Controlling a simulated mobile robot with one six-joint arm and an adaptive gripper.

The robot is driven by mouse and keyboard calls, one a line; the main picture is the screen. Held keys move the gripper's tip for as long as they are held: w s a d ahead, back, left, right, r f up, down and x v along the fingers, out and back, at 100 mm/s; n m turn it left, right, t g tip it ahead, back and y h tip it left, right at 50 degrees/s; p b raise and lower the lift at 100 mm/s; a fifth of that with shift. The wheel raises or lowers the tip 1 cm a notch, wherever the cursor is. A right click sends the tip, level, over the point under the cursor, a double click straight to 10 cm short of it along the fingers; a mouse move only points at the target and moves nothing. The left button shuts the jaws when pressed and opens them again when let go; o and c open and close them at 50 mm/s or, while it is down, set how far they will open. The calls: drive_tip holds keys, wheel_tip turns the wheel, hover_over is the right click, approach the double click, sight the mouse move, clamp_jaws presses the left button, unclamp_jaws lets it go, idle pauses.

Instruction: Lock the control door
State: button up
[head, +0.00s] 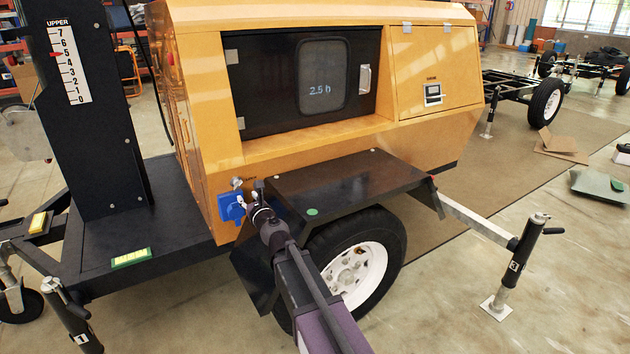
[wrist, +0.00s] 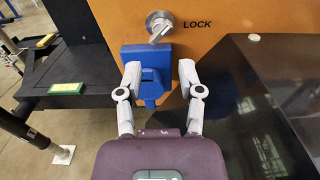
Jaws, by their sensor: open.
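A round silver key switch or latch (wrist: 158,26) with a tilted lever sits on the orange wall beside the word LOCK. It also shows small in the head view (head: 237,183), above a blue socket box (head: 231,207). My gripper (wrist: 160,70) is open and empty, its fingertips below the latch and in front of the blue box (wrist: 148,58). I cannot tell whether they touch it. The black door (head: 265,85) with a window marked 2.5 h and a silver handle (head: 365,79) looks closed. An orange panel (head: 437,65) with a small display is right of it, also closed.
The black fender (head: 350,183) lies right of my gripper, above the trailer wheel (head: 352,270). A black mast (head: 85,110) with a numbered scale stands at the left on the black deck (head: 175,205). Stabiliser jacks (head: 515,270) stand at the corners.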

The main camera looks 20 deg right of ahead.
drive_tip(key=v, duration=0.6)
drive_tip(key=s+d+r+m+g+h+p, duration=0.3)
drive_tip(key=d+m+p, duration=0.4)
drive_tip(key=m+p, duration=0.3)
drive_tip(key=s+d+r+m+g+h+p, duration=0.4)
drive_tip(key=d+r+m+h+p, duration=0.3)
drive_tip(key=m+p, duration=0.4)
drive_tip(key=shift+s+d+r+m+g, duration=0.3)
drive_tip(key=shift+s+d+r+m, duration=0.15)
drive_tip(key=shift+m, duration=2.55)
drive_tip(key=shift+w, duration=0.1)
